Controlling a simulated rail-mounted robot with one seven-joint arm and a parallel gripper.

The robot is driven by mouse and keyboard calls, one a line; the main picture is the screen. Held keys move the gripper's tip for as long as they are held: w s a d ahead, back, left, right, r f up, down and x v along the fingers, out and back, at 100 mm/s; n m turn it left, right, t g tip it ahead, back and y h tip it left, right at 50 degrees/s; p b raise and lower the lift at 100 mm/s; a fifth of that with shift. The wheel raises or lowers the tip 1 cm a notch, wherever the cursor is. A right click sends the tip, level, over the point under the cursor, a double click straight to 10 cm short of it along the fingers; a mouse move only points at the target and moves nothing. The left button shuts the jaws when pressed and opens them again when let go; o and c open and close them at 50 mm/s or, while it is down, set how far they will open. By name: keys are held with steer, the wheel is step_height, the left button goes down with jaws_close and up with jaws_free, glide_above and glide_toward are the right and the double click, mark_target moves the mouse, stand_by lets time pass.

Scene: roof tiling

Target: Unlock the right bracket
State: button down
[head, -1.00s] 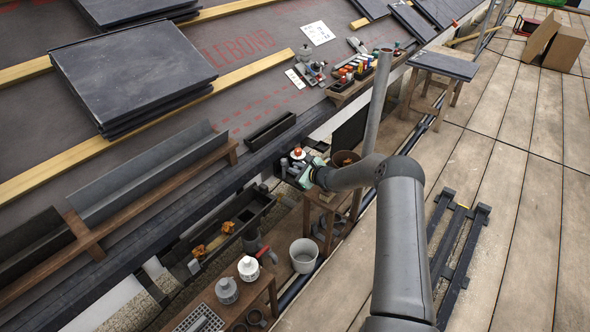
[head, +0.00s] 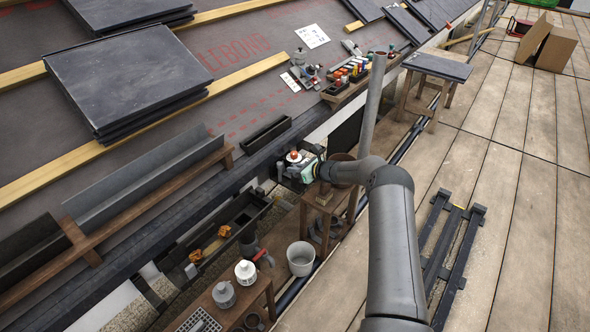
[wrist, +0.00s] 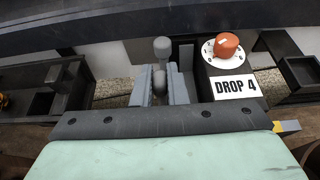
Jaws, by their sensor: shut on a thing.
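A grey lever with a round knob (wrist: 162,50) stands in the middle of the wrist view. My gripper (wrist: 160,88) is shut on the lever, with one grey finger on each side of its stem and the knob above them. Right of it, a black block carries an orange-red dial (wrist: 227,45) on a white numbered disc and a "DROP 4" label (wrist: 235,86). The dial also shows in the head view (head: 294,156), beside my gripper (head: 287,170). The lever is hidden there, and I cannot make out the bracket's catch.
A black gutter (head: 238,217) runs left of my gripper, with a small wooden table (head: 322,202) below it. A white bucket (head: 301,259) stands near the bench with white bottles. A grey upright pole (head: 372,105) rises behind my wrist. The plank deck at right is mostly clear.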

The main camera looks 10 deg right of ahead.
steer(key=c, duration=1.4)
jaws_free()
steer(key=shift+c, duration=0.2)
steer(key=shift+d, duration=0.1)
steer(key=p+v, duration=0.4)
steer(key=v, duration=1.3)
steer(key=shift+s+d, duration=0.1)
